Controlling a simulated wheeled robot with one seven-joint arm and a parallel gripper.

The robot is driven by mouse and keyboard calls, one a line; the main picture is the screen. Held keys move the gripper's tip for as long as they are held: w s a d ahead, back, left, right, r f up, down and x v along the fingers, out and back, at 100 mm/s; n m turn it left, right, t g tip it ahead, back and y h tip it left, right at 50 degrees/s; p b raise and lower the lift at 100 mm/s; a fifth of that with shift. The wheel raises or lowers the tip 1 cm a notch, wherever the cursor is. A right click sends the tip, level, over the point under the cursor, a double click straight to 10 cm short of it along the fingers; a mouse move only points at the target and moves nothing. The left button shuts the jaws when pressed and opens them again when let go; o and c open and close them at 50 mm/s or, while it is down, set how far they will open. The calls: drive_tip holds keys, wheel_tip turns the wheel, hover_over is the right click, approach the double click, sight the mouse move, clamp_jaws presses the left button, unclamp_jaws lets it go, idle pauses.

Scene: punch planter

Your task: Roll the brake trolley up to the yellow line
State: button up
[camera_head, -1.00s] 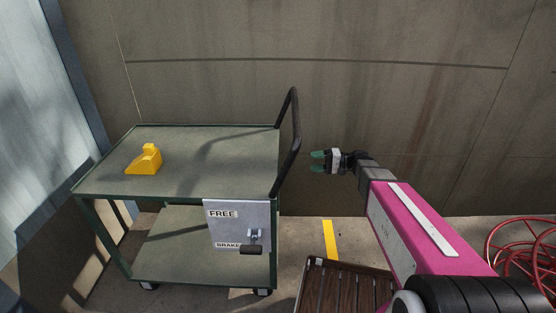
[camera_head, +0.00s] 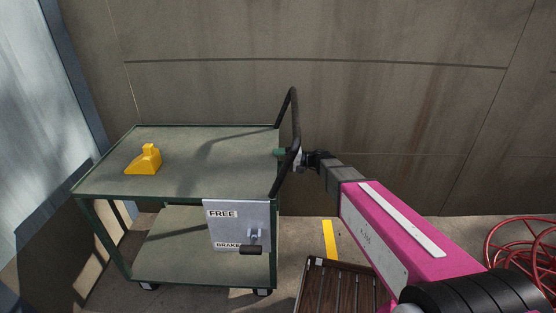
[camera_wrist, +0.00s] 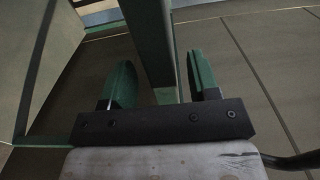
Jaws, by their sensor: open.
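The green trolley (camera_head: 200,190) stands left of the yellow line (camera_head: 330,240), with a gap of bare floor between them. Its black push handle (camera_head: 292,105) rises at its right end. On its front panel (camera_head: 222,232), marked FREE above and BRAKE below, the black lever grip (camera_head: 252,250) sits low beside BRAKE. My gripper (camera_head: 283,153) is at the upright part of the handle, its green tips partly hidden by it. In the wrist view my open fingers (camera_wrist: 160,82) stand on both sides of a bar (camera_wrist: 148,35); contact cannot be told.
A yellow wedge-shaped block (camera_head: 145,160) lies on the trolley's top. A brown slatted wooden piece (camera_head: 345,285) stands at the front, near the yellow line. A concrete wall (camera_head: 400,110) closes off the back.

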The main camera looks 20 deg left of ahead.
drive_tip(key=shift+s+a, duration=0.15)
drive_tip(key=shift+a, duration=0.5)
clamp_jaws()
drive_tip(key=shift+f, duration=0.15)
idle(0.9)
